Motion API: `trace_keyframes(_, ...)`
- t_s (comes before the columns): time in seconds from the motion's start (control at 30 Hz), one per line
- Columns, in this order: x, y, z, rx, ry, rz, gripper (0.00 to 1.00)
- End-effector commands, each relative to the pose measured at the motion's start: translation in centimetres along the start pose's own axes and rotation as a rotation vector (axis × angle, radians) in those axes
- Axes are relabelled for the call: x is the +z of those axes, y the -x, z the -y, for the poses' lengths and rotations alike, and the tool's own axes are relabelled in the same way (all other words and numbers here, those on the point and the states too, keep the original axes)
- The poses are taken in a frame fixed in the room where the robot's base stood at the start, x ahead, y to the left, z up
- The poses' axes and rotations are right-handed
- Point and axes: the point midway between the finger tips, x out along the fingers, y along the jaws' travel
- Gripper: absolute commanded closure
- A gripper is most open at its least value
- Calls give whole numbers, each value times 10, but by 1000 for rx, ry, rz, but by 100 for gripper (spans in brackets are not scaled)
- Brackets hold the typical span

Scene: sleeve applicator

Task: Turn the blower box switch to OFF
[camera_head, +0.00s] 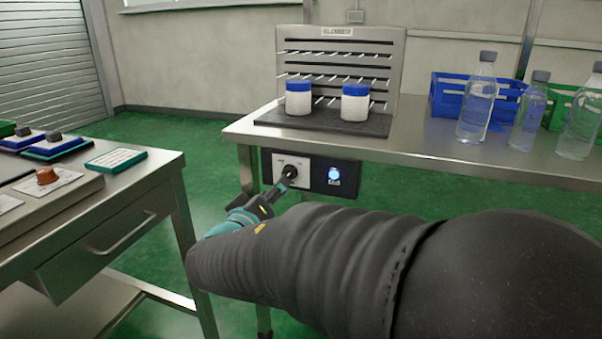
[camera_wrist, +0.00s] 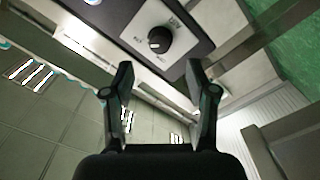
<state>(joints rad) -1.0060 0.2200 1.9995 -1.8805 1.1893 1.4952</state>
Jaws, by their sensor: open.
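The blower box (camera_head: 347,189) is a dark box hung under the front edge of the steel table. In the wrist view its switch is a round black knob (camera_wrist: 159,40) on a white plate (camera_wrist: 178,42) with small labels. I cannot read the labels or tell the knob's setting. A blue-lit round button (camera_head: 334,174) is right of the plate in the head view. My gripper (camera_wrist: 160,70) is open and empty, its two fingers apart. The knob appears beyond the fingertips, roughly centred between them. In the head view my gripper (camera_head: 285,181) covers part of the switch plate.
The steel table (camera_head: 420,152) above the box holds a slotted rack with two white jars with blue lids (camera_head: 298,98), clear bottles (camera_head: 477,100) and a blue crate (camera_head: 447,91). A workbench (camera_head: 120,225) with a drawer stands left. Green floor lies between them.

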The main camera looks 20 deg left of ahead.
Motion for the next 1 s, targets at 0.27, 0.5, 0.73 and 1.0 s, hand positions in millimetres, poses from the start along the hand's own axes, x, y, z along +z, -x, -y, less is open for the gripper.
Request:
trace_keyframes(0.27, 0, -49, -1, 1, 1, 2, 43)
trace_keyframes(0.5, 0, -68, 0, -1, 1, 1, 43)
trace_keyframes(0.73, 0, -71, 0, -1, 1, 0, 43)
trace_keyframes(1.0, 0, -70, 0, -1, 1, 0, 85)
